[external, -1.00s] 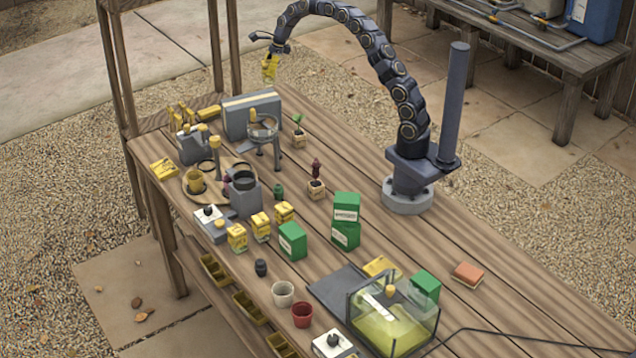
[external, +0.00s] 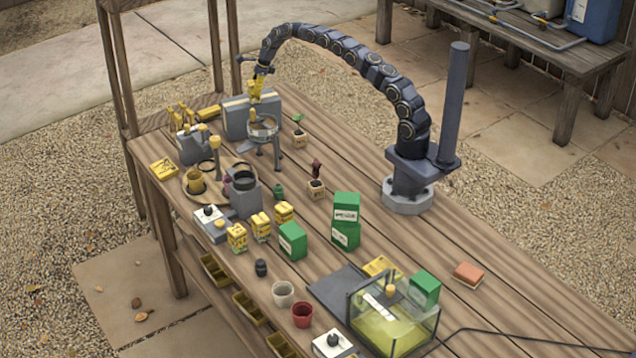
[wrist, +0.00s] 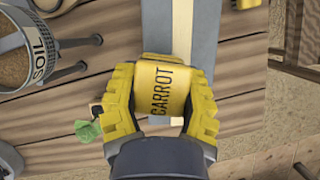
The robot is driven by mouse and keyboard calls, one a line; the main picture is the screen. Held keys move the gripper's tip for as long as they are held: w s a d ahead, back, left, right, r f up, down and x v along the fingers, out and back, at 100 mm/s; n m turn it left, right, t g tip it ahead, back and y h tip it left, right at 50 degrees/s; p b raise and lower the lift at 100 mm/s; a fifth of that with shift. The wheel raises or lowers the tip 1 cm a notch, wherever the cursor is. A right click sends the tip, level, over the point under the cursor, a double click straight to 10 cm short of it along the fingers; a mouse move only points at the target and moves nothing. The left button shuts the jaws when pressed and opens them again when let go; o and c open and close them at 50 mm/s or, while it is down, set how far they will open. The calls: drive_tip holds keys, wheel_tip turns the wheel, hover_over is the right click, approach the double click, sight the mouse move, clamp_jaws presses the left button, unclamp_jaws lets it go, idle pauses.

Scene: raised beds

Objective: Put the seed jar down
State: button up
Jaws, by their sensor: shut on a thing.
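The seed jar (wrist: 162,88) is yellow with the word CARROT on its side. In the wrist view it sits between the two yellow fingers of my gripper (wrist: 162,100), which is shut on it. In the external view my gripper (external: 256,86) hangs at the far end of the table, over or just by the grey block with a pale yellow stripe (external: 238,120). In the wrist view this block (wrist: 152,25) shows behind the jar. I cannot tell whether the jar touches anything below, since its underside is hidden.
A round soil sieve on legs (external: 263,128) stands close in front of the grey block; its SOIL label (wrist: 38,66) shows in the wrist view. A potted seedling (external: 299,138) is to its right. Jars, packets and green boxes (external: 293,240) crowd the table's left side. Planks behind the seedling are bare.

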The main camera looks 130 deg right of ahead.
drive_tip(key=shift+f, duration=0.15)
drive_tip(key=o, duration=1.1)
drive_tip(key=shift+c, duration=0.2)
drive_tip(key=shift+s+r, duration=0.1)
drive_tip(key=shift+r, duration=0.35)
drive_tip(key=v, duration=1.1)
drive_tip(key=shift+r, duration=0.1)
